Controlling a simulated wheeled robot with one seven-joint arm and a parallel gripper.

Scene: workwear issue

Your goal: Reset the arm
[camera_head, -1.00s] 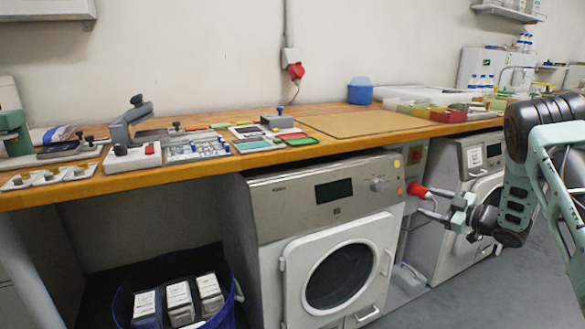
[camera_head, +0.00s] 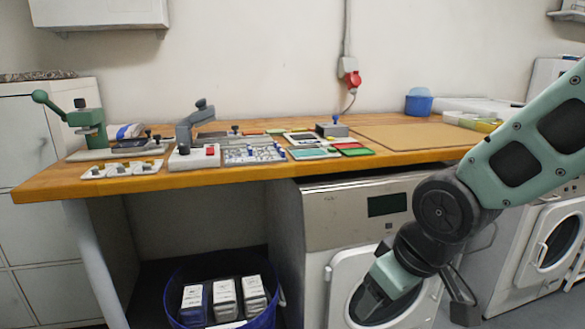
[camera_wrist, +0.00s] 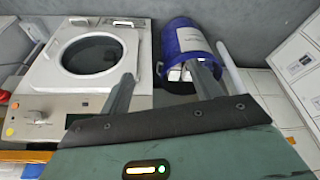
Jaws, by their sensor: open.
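My gripper (camera_head: 417,301) hangs at the lower right of the head view, in front of the nearer washing machine (camera_head: 325,217). Its fingers are apart with nothing between them. In the wrist view my gripper (camera_wrist: 163,82) shows two spread fingers, with the machine's front and round door to the left and a blue bin behind the right finger. My arm comes in from the right edge and bends downward, hiding part of the machine's door and panel.
A wooden workbench (camera_head: 230,180) with presses, trays and coloured pads runs across the head view. A blue bin (camera_head: 274,318) holding white-labelled boxes stands under it. A second machine (camera_head: 535,245) is at right.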

